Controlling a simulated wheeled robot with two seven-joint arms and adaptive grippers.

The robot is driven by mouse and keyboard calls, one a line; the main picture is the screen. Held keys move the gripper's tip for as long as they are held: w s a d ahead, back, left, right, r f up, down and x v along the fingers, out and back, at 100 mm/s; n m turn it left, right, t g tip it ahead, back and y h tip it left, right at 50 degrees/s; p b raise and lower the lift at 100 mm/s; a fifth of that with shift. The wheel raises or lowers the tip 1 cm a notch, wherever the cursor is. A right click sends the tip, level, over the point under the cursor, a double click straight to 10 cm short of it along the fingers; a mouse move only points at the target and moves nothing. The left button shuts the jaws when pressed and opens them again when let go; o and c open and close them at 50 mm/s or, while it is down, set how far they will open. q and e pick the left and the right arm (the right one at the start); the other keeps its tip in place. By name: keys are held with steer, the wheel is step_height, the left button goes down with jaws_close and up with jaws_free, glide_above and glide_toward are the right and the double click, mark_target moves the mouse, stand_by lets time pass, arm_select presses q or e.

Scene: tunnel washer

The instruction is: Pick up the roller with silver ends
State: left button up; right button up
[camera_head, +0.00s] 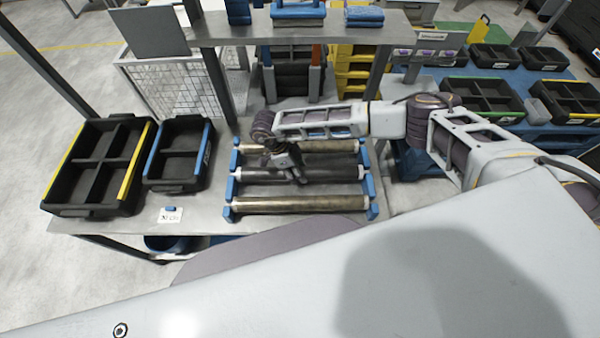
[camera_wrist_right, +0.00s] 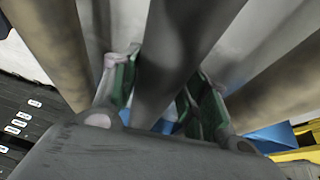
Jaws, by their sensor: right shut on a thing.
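Three rollers lie side by side in a rack with blue end supports (camera_head: 229,190). The middle roller (camera_head: 330,174) is dark with light, silvery ends. The back roller (camera_head: 335,146) and front roller (camera_head: 300,203) are brownish. My right gripper (camera_head: 290,170) comes down over the middle roller, left of its centre. In the right wrist view, the gripper's two green-lined fingers (camera_wrist_right: 165,100) are on either side of the dark roller (camera_wrist_right: 180,50), shut on it. The fingertip contact is partly hidden. I cannot tell any lift off the supports. My left gripper is out of view.
Two black divided trays, one yellow-edged (camera_head: 100,165) and one blue-edged (camera_head: 180,153), stand left of the rack. A shelf (camera_head: 300,27) spans the table behind. More trays (camera_head: 485,97) sit on a blue table at right. A small card (camera_head: 170,215) lies at the front.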

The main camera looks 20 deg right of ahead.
jaws_close()
steer(key=shift+r, duration=0.2)
steer(key=shift+r+b, duration=0.9)
steer(key=shift+r, duration=4)
